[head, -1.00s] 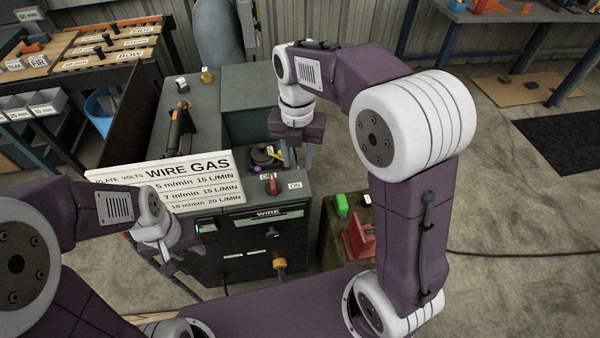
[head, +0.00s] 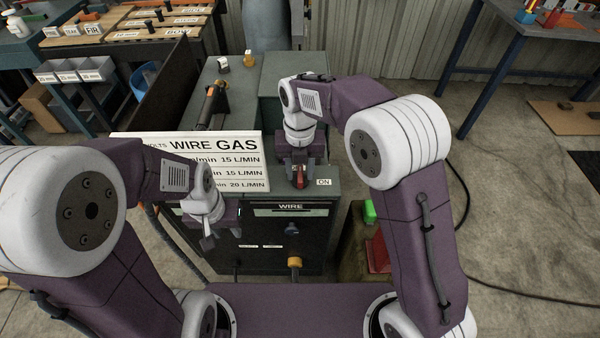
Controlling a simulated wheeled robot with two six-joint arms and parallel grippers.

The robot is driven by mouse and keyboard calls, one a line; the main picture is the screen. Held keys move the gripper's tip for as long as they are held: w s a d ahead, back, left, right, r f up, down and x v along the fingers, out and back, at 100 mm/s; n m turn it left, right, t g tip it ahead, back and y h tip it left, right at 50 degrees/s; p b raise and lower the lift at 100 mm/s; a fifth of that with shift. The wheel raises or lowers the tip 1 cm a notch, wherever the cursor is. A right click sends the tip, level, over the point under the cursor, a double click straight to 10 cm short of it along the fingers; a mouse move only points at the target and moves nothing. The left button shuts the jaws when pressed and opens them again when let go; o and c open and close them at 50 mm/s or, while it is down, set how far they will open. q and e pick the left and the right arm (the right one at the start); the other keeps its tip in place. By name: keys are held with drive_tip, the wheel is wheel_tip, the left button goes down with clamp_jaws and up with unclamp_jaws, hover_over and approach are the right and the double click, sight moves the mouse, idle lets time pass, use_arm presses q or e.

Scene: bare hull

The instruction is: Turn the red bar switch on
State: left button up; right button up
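The red bar switch (head: 299,182) is on the top front of the grey-green machine (head: 336,206), just left of a white ON label (head: 323,182). My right gripper (head: 299,184) points down over the switch. Its fingers are apart, one on each side of the red bar; I cannot tell whether they touch it. The gripper hides the upper part of the switch and the place of the OFF label. My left gripper (head: 222,238) is open and empty, in front of the machine's left part and below the white sign.
A white WIRE GAS sign (head: 240,146) stands left of the switch. A dark knob (head: 291,230) and a yellow connector (head: 294,262) are on the machine's front. A green block (head: 369,211) and a red object (head: 378,254) lie on a low stand at right.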

drive_tip(key=shift+w+d+f, duration=0.1)
drive_tip(key=shift+f, duration=0.05)
clamp_jaws()
drive_tip(key=m+p, duration=0.2)
drive_tip(key=p, duration=0.1)
drive_tip(key=shift+r+m, duration=0.3)
drive_tip(key=shift+m, duration=0.1)
drive_tip(key=m+p, duration=0.7)
drive_tip(key=m, duration=0.2)
drive_tip(key=shift+f+m, duration=0.1)
drive_tip(key=shift+m, duration=0.3)
drive_tip(key=m+p, duration=0.2)
drive_tip(key=m, duration=0.3)
drive_tip(key=shift+f, duration=0.1)
drive_tip(key=shift+m, duration=0.3)
